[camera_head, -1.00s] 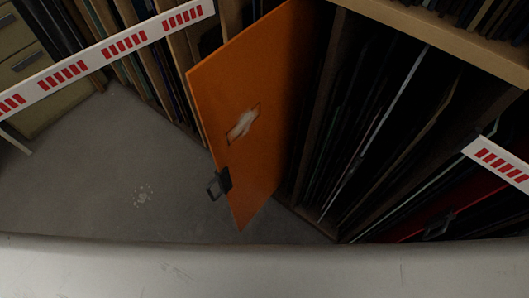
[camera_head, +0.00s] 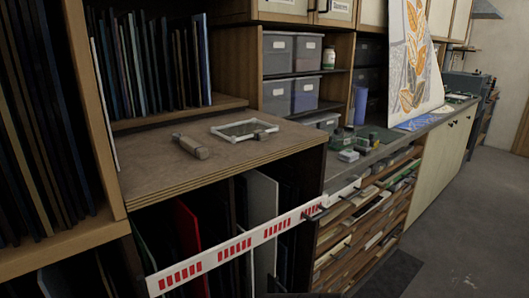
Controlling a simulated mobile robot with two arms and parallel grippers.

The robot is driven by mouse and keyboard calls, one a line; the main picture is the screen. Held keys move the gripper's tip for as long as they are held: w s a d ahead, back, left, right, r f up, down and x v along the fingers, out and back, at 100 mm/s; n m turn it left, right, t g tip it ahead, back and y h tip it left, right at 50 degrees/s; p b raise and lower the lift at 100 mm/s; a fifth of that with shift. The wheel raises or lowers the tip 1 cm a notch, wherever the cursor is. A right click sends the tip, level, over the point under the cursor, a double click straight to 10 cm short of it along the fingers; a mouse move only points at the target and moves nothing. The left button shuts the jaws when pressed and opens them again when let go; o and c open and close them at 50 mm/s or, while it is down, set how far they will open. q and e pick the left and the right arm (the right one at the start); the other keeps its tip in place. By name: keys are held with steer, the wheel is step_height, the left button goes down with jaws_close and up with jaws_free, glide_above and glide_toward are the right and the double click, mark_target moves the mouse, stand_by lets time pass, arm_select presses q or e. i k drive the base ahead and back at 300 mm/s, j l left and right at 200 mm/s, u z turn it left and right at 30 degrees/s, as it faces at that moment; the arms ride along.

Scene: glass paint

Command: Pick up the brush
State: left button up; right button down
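I cannot make out a brush for certain in the head view. A short tan cylindrical object (camera_head: 192,147) with a darker end lies on the brown wooden counter (camera_head: 150,180). I cannot tell whether it is a brush. Small green and grey items (camera_head: 348,154) sit together on the grey worktop (camera_head: 408,132) farther back, too small to tell apart. Neither of my grippers is in view.
A white-framed flat piece (camera_head: 245,129) lies on the wooden counter. A white bar with red stripes (camera_head: 238,245) crosses the rack below. Grey bins (camera_head: 291,54), a blue cup (camera_head: 359,105) and a leaf-patterned panel (camera_head: 412,60) stand behind. Open floor (camera_head: 470,230) is at right.

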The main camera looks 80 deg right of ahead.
mark_target(362, 147)
steer(key=z, duration=3.15)
steer(key=u, duration=0.3)
